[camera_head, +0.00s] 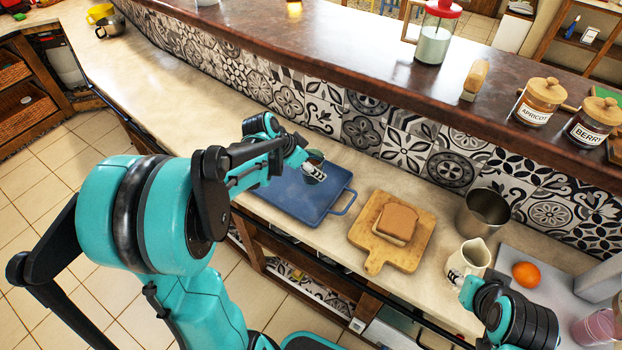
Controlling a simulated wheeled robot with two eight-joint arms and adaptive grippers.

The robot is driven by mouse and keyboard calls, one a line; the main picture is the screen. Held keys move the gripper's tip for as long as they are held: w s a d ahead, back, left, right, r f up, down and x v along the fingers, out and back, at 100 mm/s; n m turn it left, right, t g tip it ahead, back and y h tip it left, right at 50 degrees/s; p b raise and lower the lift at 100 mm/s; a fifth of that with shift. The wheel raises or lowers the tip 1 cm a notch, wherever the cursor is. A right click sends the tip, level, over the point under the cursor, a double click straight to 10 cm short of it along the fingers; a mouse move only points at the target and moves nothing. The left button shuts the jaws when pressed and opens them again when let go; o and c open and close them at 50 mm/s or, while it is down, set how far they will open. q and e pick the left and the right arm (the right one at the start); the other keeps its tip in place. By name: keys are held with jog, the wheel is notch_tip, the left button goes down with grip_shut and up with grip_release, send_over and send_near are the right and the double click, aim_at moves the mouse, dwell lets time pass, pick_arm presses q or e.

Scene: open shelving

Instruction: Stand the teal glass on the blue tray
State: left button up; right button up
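The blue tray (328,208) lies on the pale counter, left of the cutting board, its near handle toward the right. My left gripper (314,172) is over the tray's far part. A small dark teal rim, which looks like the teal glass (315,156), shows right at its fingers. The fingers and arm hide most of the glass, so I cannot tell whether it touches the tray or is gripped. My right gripper (458,279) is low at the right, beside a cream pitcher (470,257); its fingers are too small to read.
A wooden board (371,245) with bread (396,222) lies right of the tray. A metal cup (483,212), an orange (526,274) and a pink glass (597,326) are farther right. A raised dark ledge (400,88) with jars runs behind. The counter far left is mostly clear.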

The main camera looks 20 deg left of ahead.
aim_at(311, 177)
pick_arm(q)
jog(key=shift+a+f, duration=0.15)
jog(key=shift+f, duration=0.05)
notch_tip(311, 177, down, 4)
jog(key=shift+b, duration=1.05)
jog(key=shift+r, duration=0.15)
jog(key=shift+s, duration=0.1)
jog(key=o, duration=0.9)
jog(key=shift+f, duration=0.2)
jog(key=o, duration=0.4)
jog(key=shift+r, duration=0.15)
